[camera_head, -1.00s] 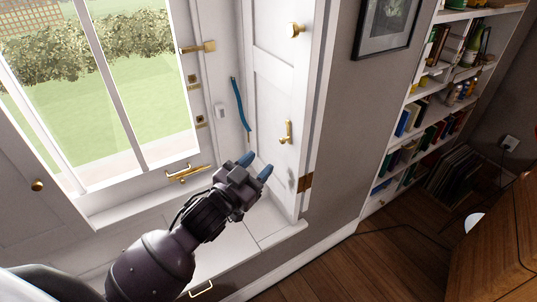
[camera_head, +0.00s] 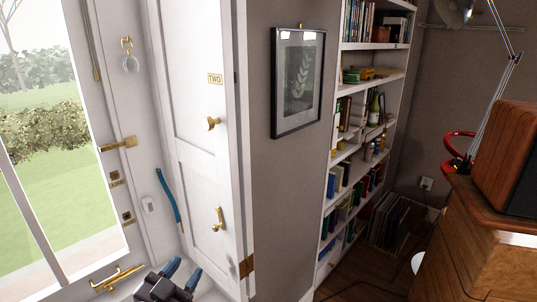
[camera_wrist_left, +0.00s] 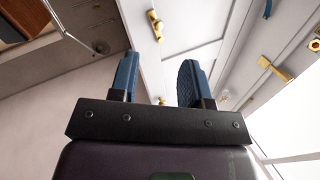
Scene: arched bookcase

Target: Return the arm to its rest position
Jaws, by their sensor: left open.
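My left gripper (camera_head: 182,272) shows at the bottom edge of the head view, in front of the white window shutter and above the sill. Its two blue fingers are apart with nothing between them. The left wrist view shows the same open fingers (camera_wrist_left: 158,78), pointing toward the white panelled shutter and its brass knobs. Most of my left arm is below the head view. My right gripper is not in view.
The white shutter panel (camera_head: 203,150) with a brass knob (camera_head: 210,124) and handle (camera_head: 218,218) stands close by. A blue strip (camera_head: 169,195) hangs on the window frame. A bookcase (camera_head: 342,150) and wooden cabinet (camera_head: 470,240) stand right.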

